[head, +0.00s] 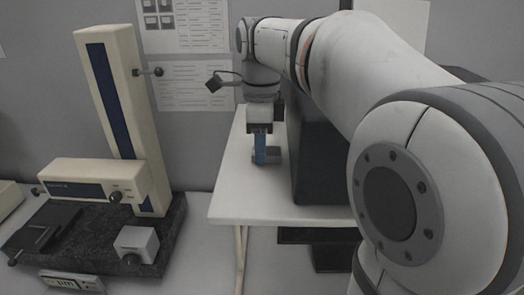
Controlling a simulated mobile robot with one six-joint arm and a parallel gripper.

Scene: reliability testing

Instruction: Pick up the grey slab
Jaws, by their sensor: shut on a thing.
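My gripper (260,161) points straight down over the white table (233,185), with its blue fingers close to the tabletop. The fingers are shut on a small grey piece, the grey slab (274,155), which shows just right of and behind them. Most of the slab is hidden by the fingers. I cannot tell whether it touches the table or is slightly raised.
A dark box-shaped block (318,160) stands on the table close to the right of my gripper. At left, a cream measuring machine (122,120) with a tall column stands on a dark base. The tabletop's front left is clear.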

